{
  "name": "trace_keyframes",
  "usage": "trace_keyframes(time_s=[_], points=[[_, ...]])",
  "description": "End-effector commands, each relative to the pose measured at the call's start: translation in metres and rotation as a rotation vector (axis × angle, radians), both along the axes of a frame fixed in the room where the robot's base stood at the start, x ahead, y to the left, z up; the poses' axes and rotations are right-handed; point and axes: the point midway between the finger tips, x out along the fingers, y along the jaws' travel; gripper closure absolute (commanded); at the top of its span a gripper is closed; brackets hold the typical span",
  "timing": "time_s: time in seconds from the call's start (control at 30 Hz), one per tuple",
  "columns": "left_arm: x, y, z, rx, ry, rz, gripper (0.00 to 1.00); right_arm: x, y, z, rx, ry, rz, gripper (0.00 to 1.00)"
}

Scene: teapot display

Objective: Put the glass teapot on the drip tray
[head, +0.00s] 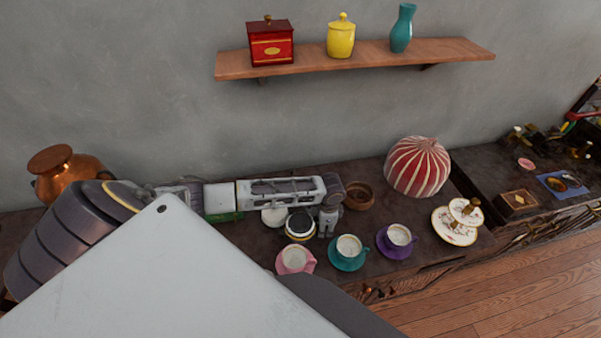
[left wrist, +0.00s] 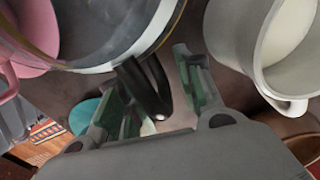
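The glass teapot (head: 300,226), with a dark top and pale rim band, stands on the dark table in the head view. In the left wrist view its glass body (left wrist: 95,30) fills the upper left, and its black handle (left wrist: 150,90) points towards my gripper. My left gripper (head: 326,222) is low beside the teapot's right side. In the left wrist view its green-padded fingers (left wrist: 155,95) are apart, with the handle between them; a firm grip does not show. I cannot make out the drip tray; my arm and body cover part of the table. My right gripper is not in view.
A white jug (left wrist: 267,45) stands close to the teapot. Pink (head: 294,260), teal (head: 347,249) and purple (head: 398,238) cups line the front. A brown bowl (head: 359,196) and a red striped dome (head: 418,168) stand behind, to the right. A copper pot (head: 68,175) is far left.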

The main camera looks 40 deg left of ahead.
Motion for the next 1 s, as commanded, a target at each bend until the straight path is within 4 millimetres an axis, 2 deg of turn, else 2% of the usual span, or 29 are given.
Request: trace_keyframes(time_s=[0.37, 0.67, 1.0], points=[[0.0001, 0.0001, 0.0003, 0.0, 0.0, 0.0, 0.64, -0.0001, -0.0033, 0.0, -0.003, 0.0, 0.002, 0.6], [0.0001, 0.0001, 0.0005, 0.0, 0.0, 0.0, 1.0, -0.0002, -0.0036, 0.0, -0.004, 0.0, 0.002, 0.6], [0.0005, 0.0001, 0.001, 0.001, -0.001, 0.0, 1.0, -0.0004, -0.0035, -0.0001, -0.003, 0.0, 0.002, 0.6]])
